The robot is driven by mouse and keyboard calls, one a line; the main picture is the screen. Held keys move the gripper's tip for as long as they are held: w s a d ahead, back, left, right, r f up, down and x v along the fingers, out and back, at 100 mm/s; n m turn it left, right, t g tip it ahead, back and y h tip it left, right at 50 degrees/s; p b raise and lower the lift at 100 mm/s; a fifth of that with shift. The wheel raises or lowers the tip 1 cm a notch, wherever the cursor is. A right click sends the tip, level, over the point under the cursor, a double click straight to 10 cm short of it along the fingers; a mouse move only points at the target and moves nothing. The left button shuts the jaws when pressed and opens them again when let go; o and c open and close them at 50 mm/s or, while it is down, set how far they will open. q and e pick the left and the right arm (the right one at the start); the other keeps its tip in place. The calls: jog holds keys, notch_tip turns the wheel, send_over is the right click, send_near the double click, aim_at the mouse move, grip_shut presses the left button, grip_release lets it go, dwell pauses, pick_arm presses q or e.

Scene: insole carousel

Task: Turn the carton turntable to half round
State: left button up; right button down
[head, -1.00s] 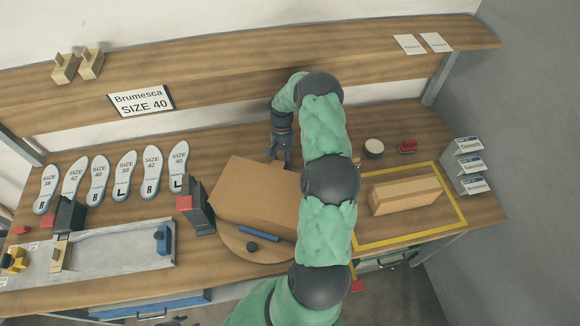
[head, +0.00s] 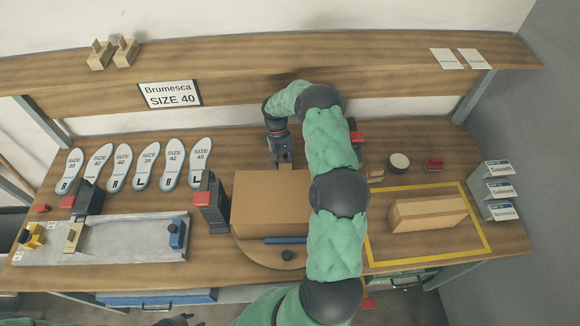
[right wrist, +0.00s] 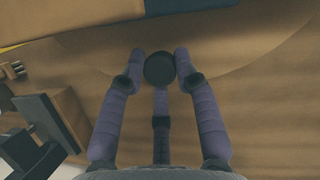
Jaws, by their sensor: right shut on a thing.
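The brown carton (head: 272,200) lies on the round wooden turntable (head: 262,254), its long edges nearly parallel to the shelf. A blue bar (head: 283,240) and a black knob (head: 287,256) are at the turntable's front. My right arm crosses over the carton's right part and hides it. My right gripper (head: 281,160) is behind the carton. In the right wrist view the right gripper (right wrist: 160,58) has its fingers closed about a round black knob (right wrist: 158,69) near the turntable's curved edge. A dark part of my left gripper (head: 175,320) shows at the bottom edge; its fingers are unclear.
Several insoles (head: 122,167) lie behind a grey metal fixture (head: 130,240). A tan box (head: 428,213) lies inside a yellow outline at right. A raised shelf (head: 300,68) spans the back.

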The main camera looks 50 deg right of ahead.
jog(key=shift+w+a+f+n, duration=0.1)
jog(key=shift+w+a+n, duration=0.15)
jog(key=shift+a, duration=0.3)
jog(key=c, duration=0.9)
grip_release()
jog(key=shift+d, duration=0.1)
jog(key=shift+w+r, duration=0.15)
jog(key=shift+r, duration=0.2)
jog(key=shift+v, duration=1.25)
jog(key=shift+w+d, duration=0.7)
jog(key=shift+w, duration=1.15)
jog(key=shift+w+d, duration=0.65)
jog(key=shift+w, duration=1.2)
jog(key=shift+w+d, duration=0.7)
jog(key=shift+w, duration=1.15)
